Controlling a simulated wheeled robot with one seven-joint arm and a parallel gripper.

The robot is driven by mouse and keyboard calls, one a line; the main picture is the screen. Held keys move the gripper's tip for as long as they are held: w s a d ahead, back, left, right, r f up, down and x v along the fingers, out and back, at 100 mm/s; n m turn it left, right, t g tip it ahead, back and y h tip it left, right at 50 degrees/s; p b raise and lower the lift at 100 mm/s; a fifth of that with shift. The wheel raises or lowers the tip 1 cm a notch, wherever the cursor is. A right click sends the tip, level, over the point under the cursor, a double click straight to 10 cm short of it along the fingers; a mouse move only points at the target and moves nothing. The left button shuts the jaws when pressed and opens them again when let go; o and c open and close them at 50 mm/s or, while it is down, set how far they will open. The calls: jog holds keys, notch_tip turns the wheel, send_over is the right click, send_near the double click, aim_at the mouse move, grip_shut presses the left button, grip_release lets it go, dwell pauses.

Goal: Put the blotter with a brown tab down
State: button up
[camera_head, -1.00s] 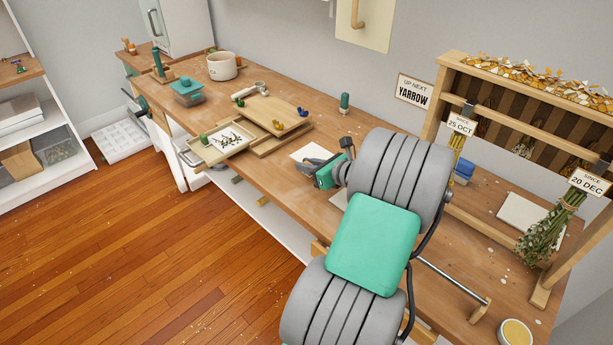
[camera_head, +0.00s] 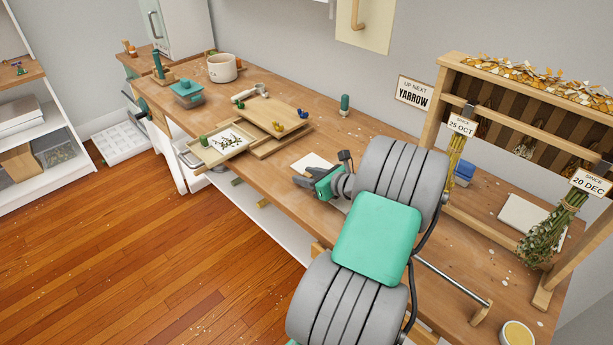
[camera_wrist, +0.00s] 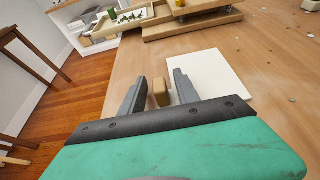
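The blotter, a white flat sheet (camera_wrist: 212,78), lies on the worktop just beyond my gripper in the wrist view. In the head view the blotter (camera_head: 309,161) shows partly behind my gripper (camera_head: 309,175). Its brown tab (camera_wrist: 160,92) stands at the sheet's left edge, between my two fingertips. My gripper (camera_wrist: 158,90) is open around the tab, with a narrow gap showing on each side. The fingers are low, close to the worktop; whether they touch it I cannot tell.
A wooden board (camera_head: 270,117) and a small tray with herb sprigs (camera_head: 205,157) sit beyond the blotter. A teal cylinder (camera_head: 345,104) stands towards the wall. A drying rack (camera_head: 447,95) with hanging bundles stands at the right. The worktop's front edge is close on the left.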

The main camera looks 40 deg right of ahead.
jog(key=shift+r, duration=0.15)
notch_tip(320, 180, up, 5)
jog(key=p, duration=0.1)
send_over(335, 202)
jog(key=shift+d, duration=0.1)
jog(key=w+a+n, duration=0.1)
jog(key=a, duration=0.1)
jog(key=w+a+f+n+g+y, duration=0.1)
jog(key=w+a+n, duration=0.1)
jog(key=w+a+n+g, duration=0.1)
jog(key=a+n, duration=0.1)
jog(key=shift+w+a+f+y, duration=0.2)
jog(key=shift+w+a+y, duration=0.1)
jog(key=shift+y, duration=0.1)
jog(key=a+f+n+g, duration=0.1)
jog(key=a+n+g, duration=0.6)
jog(key=a+n, duration=1.3)
jog(key=s+a+r+n+g+h, duration=0.1)
jog(key=s+a+n+g+h, duration=0.1)
jog(key=s+a+n, duration=0.5)
jog(key=a+n, duration=0.2)
jog(key=n, duration=0.1)
jog(key=shift+s+r+n, duration=0.15)
jog(key=shift+s+n, duration=0.25)
